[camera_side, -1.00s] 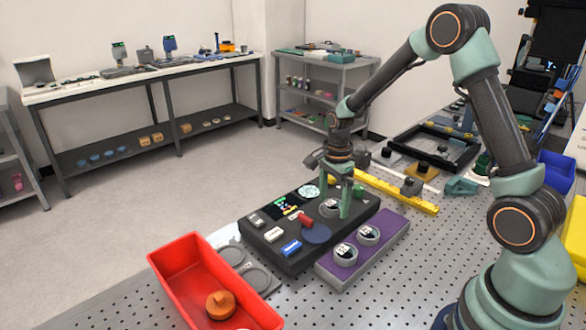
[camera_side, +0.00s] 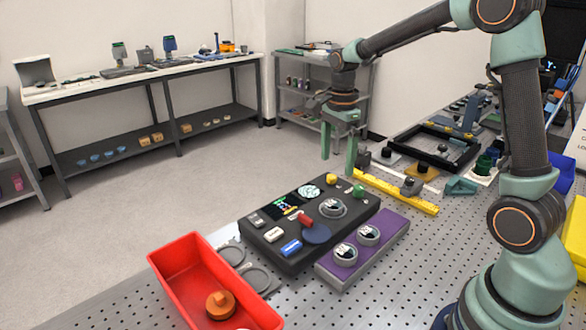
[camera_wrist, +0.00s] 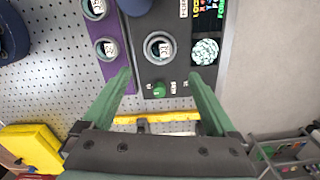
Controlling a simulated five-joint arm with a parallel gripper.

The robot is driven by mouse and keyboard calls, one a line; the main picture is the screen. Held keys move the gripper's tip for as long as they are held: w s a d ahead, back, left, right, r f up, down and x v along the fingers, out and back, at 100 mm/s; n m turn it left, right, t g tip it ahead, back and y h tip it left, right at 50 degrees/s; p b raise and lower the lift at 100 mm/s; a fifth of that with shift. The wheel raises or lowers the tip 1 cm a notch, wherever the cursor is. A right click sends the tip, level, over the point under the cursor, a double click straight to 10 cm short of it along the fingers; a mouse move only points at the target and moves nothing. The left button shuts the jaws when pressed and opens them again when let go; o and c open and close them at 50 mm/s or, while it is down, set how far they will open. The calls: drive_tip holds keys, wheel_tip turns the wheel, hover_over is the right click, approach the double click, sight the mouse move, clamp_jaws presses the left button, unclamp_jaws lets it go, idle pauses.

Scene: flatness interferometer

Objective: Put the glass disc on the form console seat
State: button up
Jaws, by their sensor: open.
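The dark form console (camera_side: 275,258) stands on the perforated table. Its round grey-rimmed seat (camera_side: 333,208) holds a small disc with a black-and-white mark, seemingly the glass disc (camera_wrist: 159,47). It appears to lie flat inside the rim. The purple tray (camera_side: 352,268) beside the console has two similar ringed holders, (camera_side: 345,252) and (camera_side: 368,235), each with a marked disc. My gripper (camera_side: 338,165) is open and empty, raised above and behind the console. In the wrist view, its fingers (camera_wrist: 160,78) are spread below the seat in the picture.
A red bin (camera_side: 185,268) with an orange knobbed part stands at front left, beside a grey plate with round recesses (camera_side: 258,279). The console carries a red knob (camera_side: 305,220) and a green knob (camera_side: 358,190). A yellow rail (camera_side: 395,190) and black frame (camera_side: 432,148) lie behind.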

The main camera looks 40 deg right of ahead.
drive_tip(key=s+a+r+n+t, duration=0.2)
drive_tip(key=s+n, duration=0.4)
drive_tip(key=n, duration=0.4)
drive_tip(key=s+a+r+n+t, duration=0.3)
drive_tip(key=s+a+r+n, duration=0.2)
drive_tip(key=n, duration=0.5)
drive_tip(key=shift+s+a+r+t, duration=0.25)
drive_tip(key=shift+s+a+t, duration=0.05)
drive_tip(key=shift+s+a, duration=0.65)
